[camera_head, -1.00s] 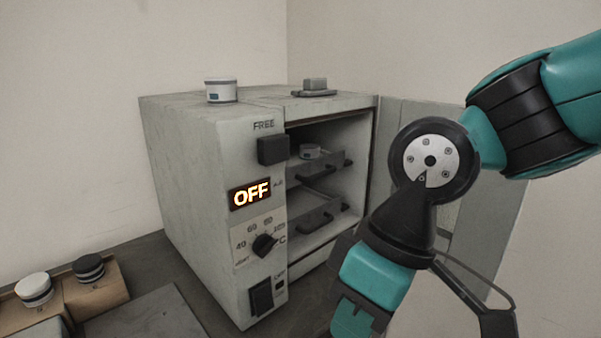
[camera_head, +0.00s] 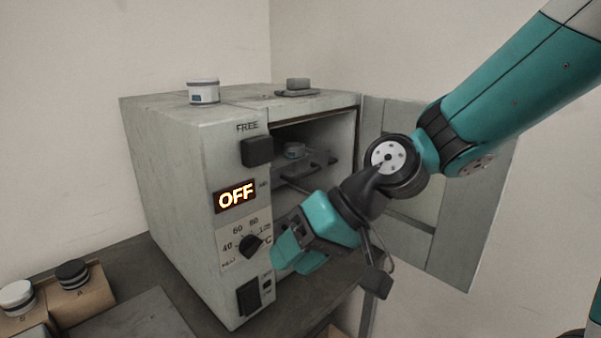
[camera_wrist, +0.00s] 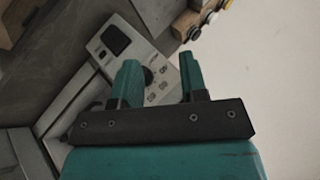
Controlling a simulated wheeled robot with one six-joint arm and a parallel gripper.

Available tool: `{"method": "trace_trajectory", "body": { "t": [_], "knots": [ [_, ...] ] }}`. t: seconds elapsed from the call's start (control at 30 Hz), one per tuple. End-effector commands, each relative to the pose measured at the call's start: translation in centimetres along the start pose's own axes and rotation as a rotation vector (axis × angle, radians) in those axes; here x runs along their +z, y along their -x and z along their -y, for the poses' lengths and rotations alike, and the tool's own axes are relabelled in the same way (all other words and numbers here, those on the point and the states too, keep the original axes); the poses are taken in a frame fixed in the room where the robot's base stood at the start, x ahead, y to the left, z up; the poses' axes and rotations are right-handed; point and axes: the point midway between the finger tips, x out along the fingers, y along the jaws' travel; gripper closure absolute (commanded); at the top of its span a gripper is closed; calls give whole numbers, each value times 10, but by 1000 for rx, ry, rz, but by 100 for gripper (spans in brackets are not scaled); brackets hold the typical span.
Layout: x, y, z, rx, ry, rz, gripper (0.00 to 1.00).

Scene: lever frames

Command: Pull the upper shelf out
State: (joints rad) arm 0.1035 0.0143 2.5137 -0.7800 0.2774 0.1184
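The grey oven (camera_head: 165,170) stands open at the front in the head view. The lower shelf is mostly hidden behind my arm. My gripper (camera_head: 283,258) is in front of the oven's opening, below the upper shelf and near the control panel's right edge. In the wrist view my gripper (camera_wrist: 160,75) has its two teal fingers apart with nothing held between them. The shelves cannot be made out there.
The oven's open door (camera_head: 460,220) stands at the right behind my arm. The control panel has a dial (camera_head: 250,246) and a display reading OFF (camera_head: 236,196). A jar (camera_head: 203,91) and a small block on a plate (camera_head: 297,88) are on top. Boxes with jars stand lower left.

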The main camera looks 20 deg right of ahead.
Motion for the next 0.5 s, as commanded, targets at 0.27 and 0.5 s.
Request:
{"method": "trace_trajectory", "body": {
  "t": [0.27, 0.5],
  "knots": [
    [-121, 67, -125, -286, -657, -638, 60],
    [-140, 105, -180, -372, -854, -871, 60]
  ]
}}
